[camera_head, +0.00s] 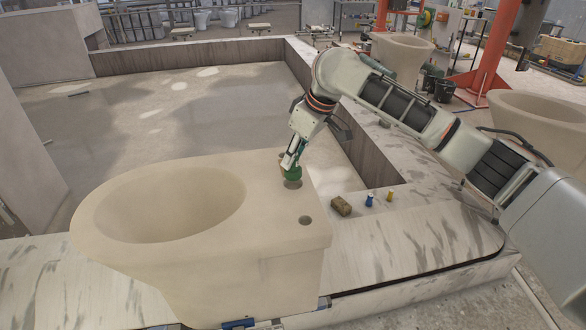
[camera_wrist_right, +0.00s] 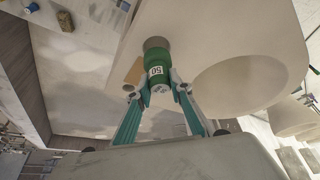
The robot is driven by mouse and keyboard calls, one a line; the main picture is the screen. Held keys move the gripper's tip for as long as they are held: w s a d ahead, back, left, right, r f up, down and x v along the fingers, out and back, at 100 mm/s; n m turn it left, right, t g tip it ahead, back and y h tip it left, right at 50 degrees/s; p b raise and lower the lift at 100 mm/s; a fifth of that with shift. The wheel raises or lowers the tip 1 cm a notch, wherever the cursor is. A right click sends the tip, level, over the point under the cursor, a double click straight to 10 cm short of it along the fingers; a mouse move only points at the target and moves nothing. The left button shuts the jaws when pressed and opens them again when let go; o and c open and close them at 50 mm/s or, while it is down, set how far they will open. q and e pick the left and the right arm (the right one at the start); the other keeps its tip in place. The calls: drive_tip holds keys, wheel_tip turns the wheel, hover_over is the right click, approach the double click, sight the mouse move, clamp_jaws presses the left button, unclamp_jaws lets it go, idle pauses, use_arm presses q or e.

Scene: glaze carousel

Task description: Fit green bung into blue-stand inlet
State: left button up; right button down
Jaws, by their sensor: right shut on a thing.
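A beige unglazed toilet bowl (camera_head: 235,255) stands on the carousel, with bits of a blue stand (camera_head: 238,323) showing under its base. My right gripper (camera_head: 291,167) is shut on the green bung (camera_head: 291,174). In the right wrist view the bung (camera_wrist_right: 158,68) carries a white label reading 50, and its far end lines up with the dark inlet (camera_wrist_right: 156,43). I cannot tell whether its tip has entered. My left gripper is out of view.
A brown block (camera_head: 341,206), a small blue item (camera_head: 369,200) and a yellow one (camera_head: 389,196) lie on the ledge to the right of the bowl. A tan patch (camera_wrist_right: 135,70) lies beside the bung. More bowls (camera_head: 402,50) stand at the back right.

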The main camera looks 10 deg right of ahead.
sight(293, 168)
wheel_tip(293, 168, down, 4)
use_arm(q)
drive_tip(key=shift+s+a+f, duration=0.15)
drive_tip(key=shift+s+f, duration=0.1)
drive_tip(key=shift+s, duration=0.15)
use_arm(e)
drive_tip(key=c, duration=1.8)
unclamp_jaws()
drive_tip(key=shift+f, duration=0.1)
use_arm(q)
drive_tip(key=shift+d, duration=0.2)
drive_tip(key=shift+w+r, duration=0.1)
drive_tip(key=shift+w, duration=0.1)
use_arm(e)
drive_tip(key=v, duration=1.2)
